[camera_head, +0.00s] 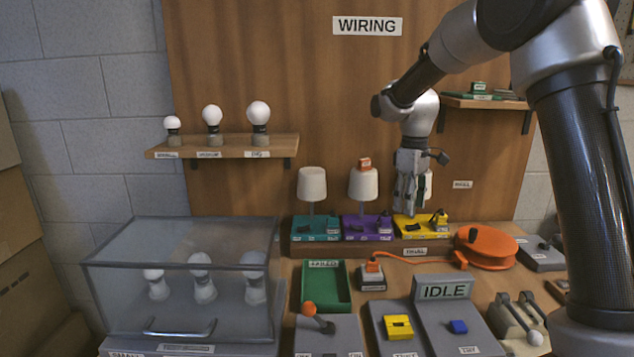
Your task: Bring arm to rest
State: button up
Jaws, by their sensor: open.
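My arm reaches in from the right side of the head view and bends down at the wrist. My gripper (411,200) points down just above the yellow lamp base (422,226) on the raised wooden strip. It is open; its fingers hide part of what stands behind them, and whether they touch the yellow base I cannot tell. Further left, another white-shaded lamp stands on a teal base (316,228).
A clear case (180,280) with bulbs inside fills the front left. A shelf (222,146) with three bulbs hangs above it. An orange cable reel (486,247) sits right of the lamps. A green tray (324,287), an IDLE panel (446,291) and levers (519,315) crowd the front.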

jog(key=s+d+r+m+t, duration=0.1)
jog(key=s+d+r+m, duration=0.1)
jog(key=s, duration=0.8)
jog(key=s+d+r+m+t, duration=0.2)
jog(key=s+d+r+m, duration=0.1)
jog(key=s, duration=0.8)
jog(key=s+d+r+m+t, duration=0.2)
jog(key=s+d, duration=0.4)
jog(key=s, duration=0.5)
jog(key=shift+s+d+r+m, duration=0.25)
jog(key=shift+r+m, duration=0.25)
jog(key=shift+m, duration=0.5)
